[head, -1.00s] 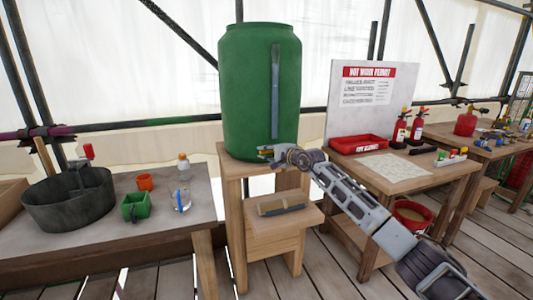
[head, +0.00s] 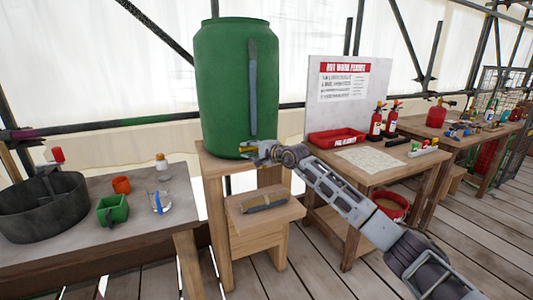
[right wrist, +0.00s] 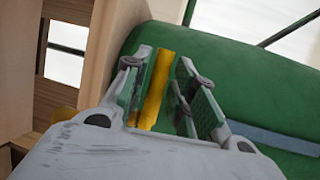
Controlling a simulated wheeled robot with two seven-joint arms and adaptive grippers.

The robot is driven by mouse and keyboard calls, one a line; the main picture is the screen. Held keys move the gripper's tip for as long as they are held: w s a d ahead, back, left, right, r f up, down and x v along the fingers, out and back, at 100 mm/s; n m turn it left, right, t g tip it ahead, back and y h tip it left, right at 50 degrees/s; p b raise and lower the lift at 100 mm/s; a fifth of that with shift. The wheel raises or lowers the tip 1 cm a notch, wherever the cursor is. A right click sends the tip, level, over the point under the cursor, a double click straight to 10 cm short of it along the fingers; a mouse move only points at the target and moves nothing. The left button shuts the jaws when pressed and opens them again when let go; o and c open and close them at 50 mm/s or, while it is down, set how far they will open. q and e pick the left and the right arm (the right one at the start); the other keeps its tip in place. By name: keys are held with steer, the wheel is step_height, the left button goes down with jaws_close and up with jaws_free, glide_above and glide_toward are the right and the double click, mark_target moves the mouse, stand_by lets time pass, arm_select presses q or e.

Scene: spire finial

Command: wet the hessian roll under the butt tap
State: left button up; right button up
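The green water butt (head: 225,90) stands on a wooden stand (head: 215,172). Its yellow tap (right wrist: 157,85) shows in the right wrist view between the fingers of my right gripper (right wrist: 172,88). The fingers are apart, with a gap on the right side of the yellow part; contact on the left is unclear. In the head view my right gripper (head: 253,151) is at the foot of the butt and hides most of the tap. A brownish-grey roll, apparently the hessian roll (head: 263,202), lies on a low wooden step (head: 285,213) below. My left gripper is out of view.
The left bench (head: 120,237) holds a dark round tub (head: 45,212), a green box (head: 112,210), an orange cup (head: 121,185) and a clear cup (head: 160,202). The right table holds a red tray (head: 335,138), a paper sheet (head: 372,159) and fire extinguishers (head: 376,122). A red bucket (head: 391,205) is underneath.

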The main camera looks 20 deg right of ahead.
steer(key=v, duration=0.9)
steer(key=shift+s, duration=0.35)
steer(key=shift+d, duration=0.1)
stand_by(0.6)
